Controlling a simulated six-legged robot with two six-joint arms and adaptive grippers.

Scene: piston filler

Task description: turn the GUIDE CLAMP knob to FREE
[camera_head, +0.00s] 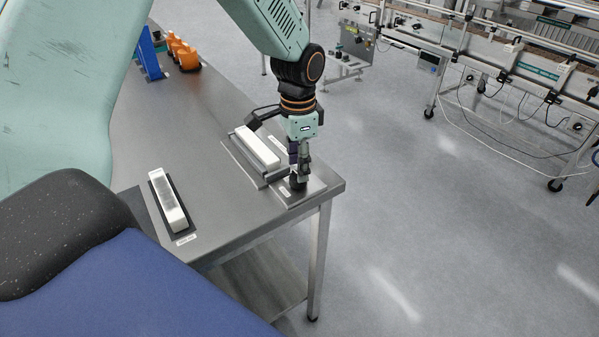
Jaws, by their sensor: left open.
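My left gripper (299,166) points down over the right end of the steel table, its fingers open. Directly beneath the fingertips, a small dark knob (298,184) stands on a metal plate (313,189) near the table corner. The fingers partly hide the knob, so I cannot tell whether they touch it, and its pointer setting is not readable. A white block (257,147) lies in a metal fixture just left of the gripper. My right gripper is not in view.
The steel table (200,120) has a free edge at the front right. A long white piece (168,200) lies on a dark mat at the front. Orange parts (184,54) and a blue stand (149,53) are at the back. Open floor lies right, with a conveyor (480,60) beyond.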

